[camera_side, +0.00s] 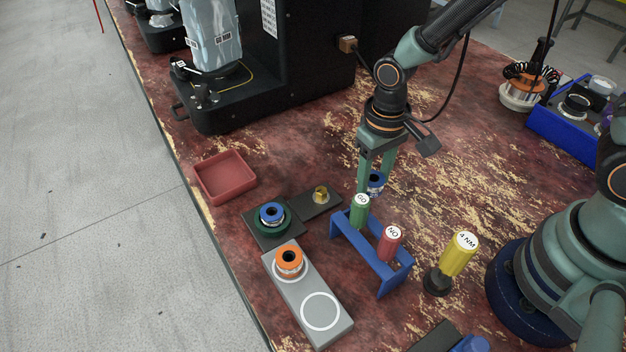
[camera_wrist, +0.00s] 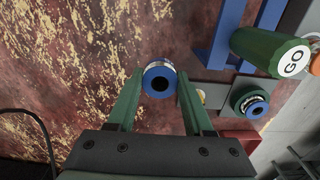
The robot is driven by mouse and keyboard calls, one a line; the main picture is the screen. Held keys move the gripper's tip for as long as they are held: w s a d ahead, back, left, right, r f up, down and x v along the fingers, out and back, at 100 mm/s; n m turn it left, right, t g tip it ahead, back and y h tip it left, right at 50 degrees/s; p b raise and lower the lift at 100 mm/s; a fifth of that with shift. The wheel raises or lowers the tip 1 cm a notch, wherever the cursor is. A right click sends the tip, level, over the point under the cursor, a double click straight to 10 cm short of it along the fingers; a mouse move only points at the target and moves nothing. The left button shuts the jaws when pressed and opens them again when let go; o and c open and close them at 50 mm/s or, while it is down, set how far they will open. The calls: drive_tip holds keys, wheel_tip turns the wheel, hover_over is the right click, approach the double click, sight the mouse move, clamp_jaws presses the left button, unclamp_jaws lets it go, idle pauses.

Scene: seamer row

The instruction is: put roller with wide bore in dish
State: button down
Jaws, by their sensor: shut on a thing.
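My gripper (camera_side: 375,182) is shut on a blue roller (camera_wrist: 160,78) with a pale band. In the wrist view the roller sits between the two green fingers, its wide dark bore facing the camera. In the side view the held roller (camera_side: 376,186) is partly hidden by a finger, behind the blue rack; its height above the table is hard to tell. The dish, a shallow red square tray (camera_side: 225,177), stands empty at the left table edge. A red corner of it (camera_wrist: 240,135) shows in the wrist view behind my gripper.
A blue rack (camera_side: 372,258) holds green GO and red NO gauges between me and other parts. A second blue roller (camera_side: 271,213) sits on a green base; an orange roller (camera_side: 290,260) stands on a grey plate. A brass piece (camera_side: 320,194) and yellow-handled tool (camera_side: 458,255) stand nearby.

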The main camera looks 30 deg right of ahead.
sight(371, 192)
drive_tip(key=shift+f, duration=2.05)
drive_tip(key=shift+f, duration=0.15)
drive_tip(key=shift+c, duration=1.5)
unclamp_jaws()
wheel_tip(371, 192, up, 12)
drive_tip(key=s+d+r+t, duration=0.2)
drive_tip(key=d+r+t, duration=0.3)
drive_tip(key=d+r, duration=0.6)
drive_tip(key=shift+r, duration=0.6)
drive_tip(key=shift+o, duration=0.5)
drive_tip(key=shift+s+d+r+t, duration=0.2)
drive_tip(key=shift+s+d+t, duration=0.05)
drive_tip(key=shift+d+t, duration=0.05)
